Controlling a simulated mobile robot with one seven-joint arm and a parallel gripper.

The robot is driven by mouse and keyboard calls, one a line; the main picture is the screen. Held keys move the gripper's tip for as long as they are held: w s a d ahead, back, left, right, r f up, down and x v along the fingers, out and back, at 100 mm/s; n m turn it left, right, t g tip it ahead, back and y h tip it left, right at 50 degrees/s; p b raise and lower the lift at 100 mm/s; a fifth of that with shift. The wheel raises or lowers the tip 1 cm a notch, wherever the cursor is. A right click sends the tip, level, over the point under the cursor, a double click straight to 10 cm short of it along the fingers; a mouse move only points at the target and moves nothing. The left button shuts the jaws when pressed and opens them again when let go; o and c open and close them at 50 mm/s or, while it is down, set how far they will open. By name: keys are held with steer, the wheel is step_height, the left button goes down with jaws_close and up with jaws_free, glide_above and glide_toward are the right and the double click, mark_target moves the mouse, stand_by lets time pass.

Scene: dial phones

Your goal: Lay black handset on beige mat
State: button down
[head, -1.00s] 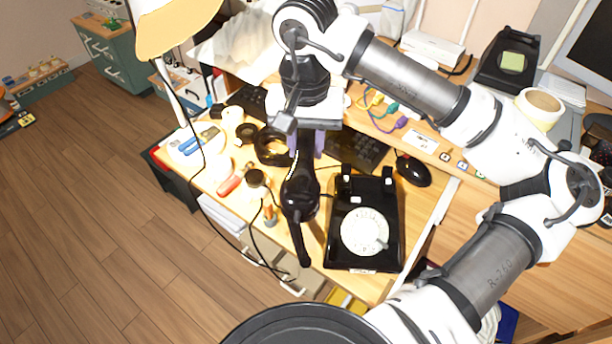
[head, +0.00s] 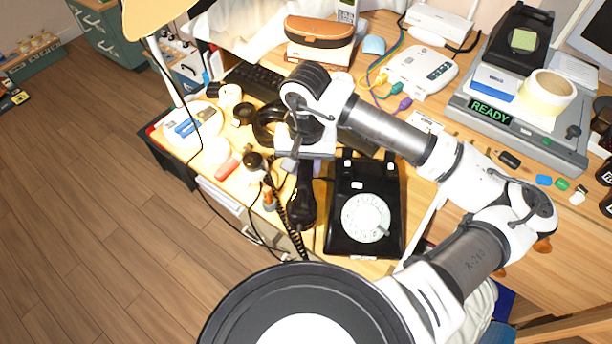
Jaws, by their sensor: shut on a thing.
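The black handset (head: 302,205) is held in my gripper (head: 304,166), which is shut on it. It lies just left of the black dial phone (head: 340,237), its length running toward the bottom of the picture. The gripper and wrist hide its upper part, and I cannot tell whether it touches the desk. The phone has a white dial (head: 366,217) and an empty cradle. A coiled black cord (head: 280,205) runs beside the handset. I cannot make out a beige mat for certain.
A red-handled tool (head: 228,168), a white round dish (head: 207,122) with blue-handled pliers and other small items crowd the desk's left side. A dark keyboard (head: 255,82) lies behind. A lamp shade (head: 155,14) hangs at upper left. A scale (head: 530,130) stands at right.

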mark_target(306, 162)
steer(key=shift+f, duration=2.4)
steer(key=shift+f, duration=0.2)
steer(key=c, duration=1.1)
jaws_free()
steer(key=shift+r, duration=0.15)
steer(key=shift+r, duration=0.25)
step_height(306, 162, up, 12)
steer(key=shift+f+b, duration=0.2)
steer(key=shift+b, duration=0.25)
